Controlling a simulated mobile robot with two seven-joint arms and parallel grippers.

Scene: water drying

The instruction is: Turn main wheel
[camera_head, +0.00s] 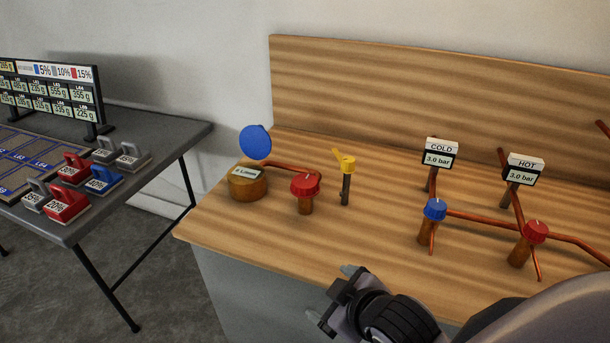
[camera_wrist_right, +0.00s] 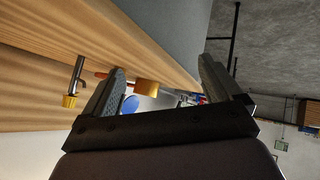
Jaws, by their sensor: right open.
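Several wheels show on the wooden bench; which one is the main wheel is not marked. A larger red wheel (camera_head: 305,185) sits on a copper stub at the left, next to a yellow lever (camera_head: 345,162). A small blue wheel (camera_head: 434,209) stands below the COLD display, and a small red wheel (camera_head: 535,232) below the HOT display. My right gripper (camera_head: 334,294) is open and empty at the bench's front edge, apart from all wheels. In the wrist view, the yellow lever (camera_wrist_right: 70,100) shows left of the open fingers (camera_wrist_right: 160,78). My left gripper is not in view.
A round copper container (camera_head: 248,187) with a blue disc (camera_head: 255,142) above it stands left of the red wheel. COLD (camera_head: 440,153) and HOT (camera_head: 525,170) displays both read 3.0 bar. A grey table (camera_head: 150,130) with weights stands left. The bench's front middle is clear.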

